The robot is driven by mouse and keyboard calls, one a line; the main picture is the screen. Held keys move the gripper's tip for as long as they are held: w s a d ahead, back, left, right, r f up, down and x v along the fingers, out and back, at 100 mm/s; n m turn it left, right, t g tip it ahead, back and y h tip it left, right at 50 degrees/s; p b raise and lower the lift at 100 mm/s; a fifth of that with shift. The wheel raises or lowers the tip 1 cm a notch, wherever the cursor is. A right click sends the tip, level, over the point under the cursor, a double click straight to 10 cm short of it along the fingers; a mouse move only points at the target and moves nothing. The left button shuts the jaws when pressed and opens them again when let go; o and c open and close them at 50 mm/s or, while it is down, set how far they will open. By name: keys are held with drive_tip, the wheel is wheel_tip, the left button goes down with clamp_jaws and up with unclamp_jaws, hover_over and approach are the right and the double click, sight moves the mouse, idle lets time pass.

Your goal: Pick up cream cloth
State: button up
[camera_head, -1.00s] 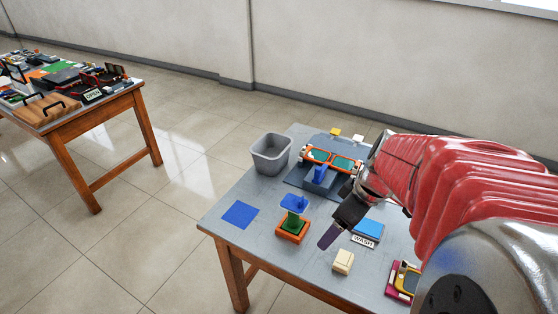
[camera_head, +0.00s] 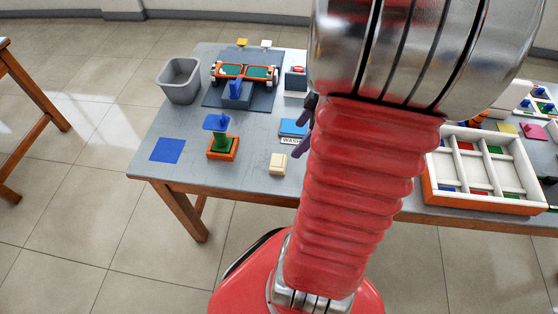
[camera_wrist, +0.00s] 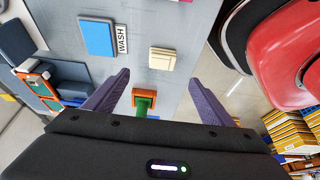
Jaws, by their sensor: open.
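The cream cloth (camera_head: 278,163) is a small cream block-like item near the table's front edge, just in front of the WASH label. In the wrist view the cream cloth (camera_wrist: 162,59) lies on the grey table beyond my fingertips, roughly centred between them. My gripper (camera_wrist: 160,80) is open with its two purple fingers spread, and nothing is between them. In the head view my gripper (camera_head: 305,125) shows only as a bit of purple finger beside my red arm, which hides the rest.
A blue pad (camera_head: 293,127) lies behind the WASH label. A green stand on an orange base (camera_head: 222,148) stands left of the cloth, with a blue square (camera_head: 167,150) farther left. A grey bin (camera_head: 179,80) and an eyeglass fixture (camera_head: 237,93) are behind. A compartment tray (camera_head: 485,203) is at right.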

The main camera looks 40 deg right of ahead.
hover_over(278, 161)
drive_tip(key=s+d, duration=0.2)
wheel_tip(278, 161, down, 8)
drive_tip(key=shift+s+d+r, duration=0.1)
drive_tip(key=x, duration=0.3)
drive_tip(key=shift+a+f, duration=0.25)
drive_tip(key=shift+a, duration=0.15)
drive_tip(key=shift+w+a+f, duration=0.1)
drive_tip(key=shift+w+f, duration=0.25)
drive_tip(key=shift+f, duration=0.3)
drive_tip(key=c, duration=1.1)
drive_tip(key=shift+c, duration=0.2)
